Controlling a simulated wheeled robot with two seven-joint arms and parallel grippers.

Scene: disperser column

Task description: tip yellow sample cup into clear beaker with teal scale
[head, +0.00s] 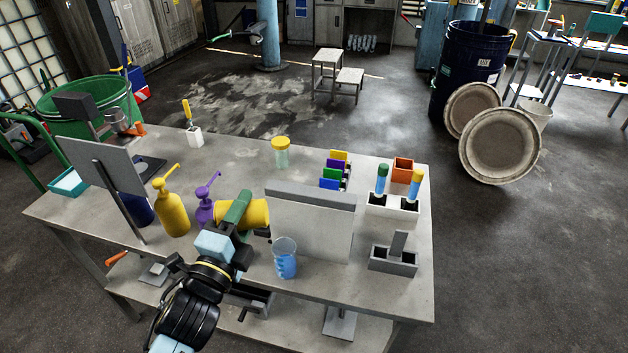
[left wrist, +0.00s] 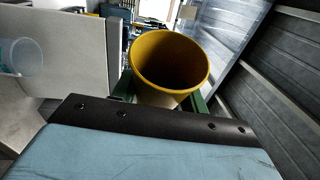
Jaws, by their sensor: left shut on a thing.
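The yellow sample cup (head: 257,213) is held by my left gripper (head: 238,208), whose green fingers are closed around it. In the head view the cup looks laid over on its side. In the left wrist view the cup's (left wrist: 171,62) round mouth faces the camera; its inside is dark and I cannot tell the contents. The clear beaker (head: 285,260) stands upright on the table, right of and nearer than the cup, apart from it. The beaker (left wrist: 20,57) also shows at the left wrist view's left edge. My right gripper is not in view.
A grey upright panel (head: 312,228) stands just behind the beaker. Purple (head: 205,208) and yellow (head: 172,210) pump bottles stand left of the cup. A yellow-lidded jar (head: 281,152) is farther back. A white rack (head: 393,205) and grey holder (head: 393,260) are at right.

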